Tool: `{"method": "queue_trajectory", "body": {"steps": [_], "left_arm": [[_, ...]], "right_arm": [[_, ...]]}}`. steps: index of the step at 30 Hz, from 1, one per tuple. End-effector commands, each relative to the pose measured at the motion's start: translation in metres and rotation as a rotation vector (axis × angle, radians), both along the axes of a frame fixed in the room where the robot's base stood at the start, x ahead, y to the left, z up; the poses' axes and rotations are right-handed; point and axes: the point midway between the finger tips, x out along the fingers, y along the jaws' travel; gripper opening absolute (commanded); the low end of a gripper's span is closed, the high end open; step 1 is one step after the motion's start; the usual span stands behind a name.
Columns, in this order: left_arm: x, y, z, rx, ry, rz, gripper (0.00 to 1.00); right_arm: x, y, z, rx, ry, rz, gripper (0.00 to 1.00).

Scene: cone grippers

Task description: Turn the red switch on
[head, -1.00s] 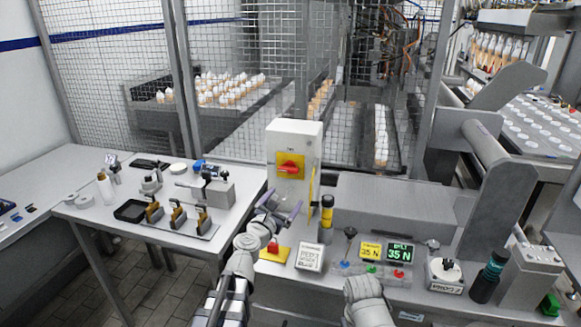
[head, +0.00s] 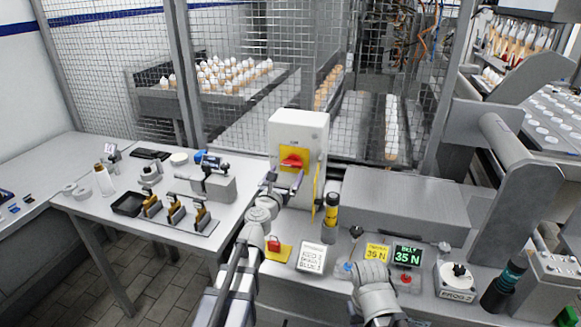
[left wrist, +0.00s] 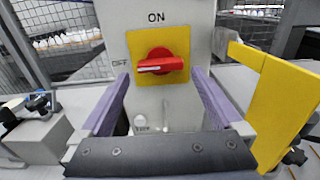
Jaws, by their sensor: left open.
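The red switch (head: 291,161) is a rotary handle on a yellow plate on the front of a white box (head: 312,135). In the left wrist view the red switch (left wrist: 160,63) lies horizontal, its white mark toward the OFF label (left wrist: 120,63) at left. The ON label (left wrist: 157,17) is above the plate. My left gripper (head: 284,181) is open, just in front of and slightly below the switch. Its purple fingers (left wrist: 160,76) stand either side of the handle, with nothing between them. My right arm shows at lower centre; its gripper is not visible.
A yellow bracket (left wrist: 275,100) stands close right of my left gripper. A side table at left holds tools (head: 215,182). Wire mesh stands behind.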

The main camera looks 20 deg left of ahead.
Motion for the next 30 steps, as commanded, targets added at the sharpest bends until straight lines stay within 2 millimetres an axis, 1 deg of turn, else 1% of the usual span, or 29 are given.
{"method": "queue_trajectory", "body": {"steps": [1, 7, 10, 17, 20, 30], "left_arm": [[0.013, 0.0, 0.0, 0.0, 0.0, -0.001, 1.0], [0.042, -0.002, 0.0, 0.0, 0.0, -0.001, 1.0], [0.047, -0.002, 0.0, 0.0, 0.0, 0.0, 1.0], [0.047, -0.002, 0.0, 0.001, 0.0, 0.0, 1.0], [0.047, -0.002, 0.0, 0.001, 0.0, 0.0, 0.91], [0.047, -0.002, 0.0, 0.001, 0.0, 0.0, 0.53]], "right_arm": [[0.0, 0.0, 0.0, 0.0, 0.0, 0.0, 0.5], [0.0, 0.0, 0.0, 0.0, 0.0, 0.0, 0.5], [0.0, 0.0, 0.0, 0.0, 0.0, 0.0, 0.5], [0.0, 0.0, 0.0, 0.0, 0.0, 0.0, 0.5], [0.0, 0.0, 0.0, 0.0, 0.0, 0.0, 0.5], [0.0, 0.0, 0.0, 0.0, 0.0, 0.0, 0.5]]}}
